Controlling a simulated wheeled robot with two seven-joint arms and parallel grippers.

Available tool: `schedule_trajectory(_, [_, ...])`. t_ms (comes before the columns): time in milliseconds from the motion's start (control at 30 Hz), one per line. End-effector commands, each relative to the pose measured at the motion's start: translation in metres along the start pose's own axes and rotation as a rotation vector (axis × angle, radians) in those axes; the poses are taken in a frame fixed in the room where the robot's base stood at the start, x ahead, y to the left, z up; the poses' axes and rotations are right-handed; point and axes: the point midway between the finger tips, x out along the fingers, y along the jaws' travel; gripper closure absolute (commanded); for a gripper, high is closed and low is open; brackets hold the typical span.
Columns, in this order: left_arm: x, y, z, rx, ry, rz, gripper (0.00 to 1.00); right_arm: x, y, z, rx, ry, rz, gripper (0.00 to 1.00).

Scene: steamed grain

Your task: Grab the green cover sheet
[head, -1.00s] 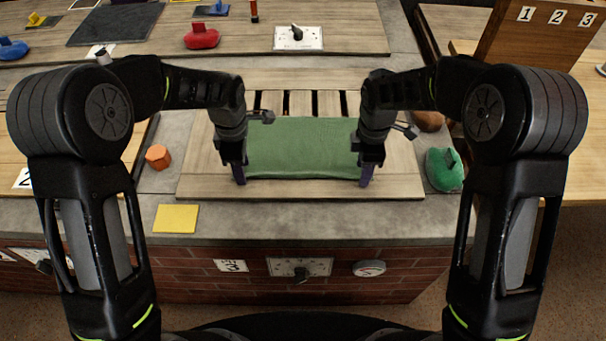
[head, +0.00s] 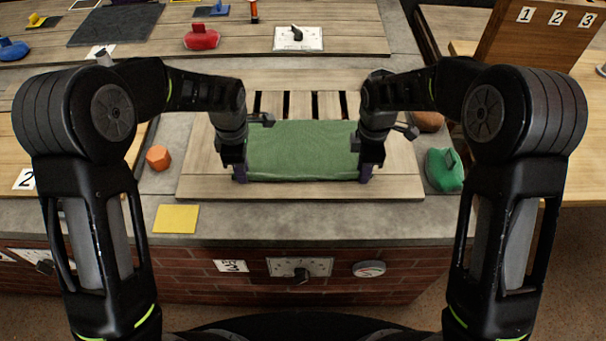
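The green cover sheet (head: 302,150) lies flat over a slatted opening in a wooden board (head: 300,190). My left gripper (head: 240,174) is at the sheet's left front corner, pointing down. My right gripper (head: 366,173) is at the right front corner, also pointing down. The sheet's left and right edges are partly hidden by my grippers.
An orange hexagonal piece (head: 159,158) and a yellow square (head: 176,219) lie on the counter to the left. A green handled object (head: 444,170) and a brown round object (head: 428,121) are on the right. A red handled object (head: 202,37) stands behind.

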Motion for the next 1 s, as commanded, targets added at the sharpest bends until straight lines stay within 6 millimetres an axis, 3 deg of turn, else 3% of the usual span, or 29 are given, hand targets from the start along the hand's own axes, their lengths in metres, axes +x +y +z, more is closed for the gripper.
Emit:
schedule_trajectory(467, [0.0013, -0.0007, -0.0005, 0.0, 0.001, -0.002, 1.0, 0.0021, -0.0019, 0.0007, 0.001, -0.002, -0.006, 1.0])
schedule_trajectory(1000, [0.0013, -0.0005, -0.0006, 0.0, 0.001, -0.002, 1.0, 0.0024, -0.0021, 0.0008, 0.001, -0.002, -0.006, 1.0])
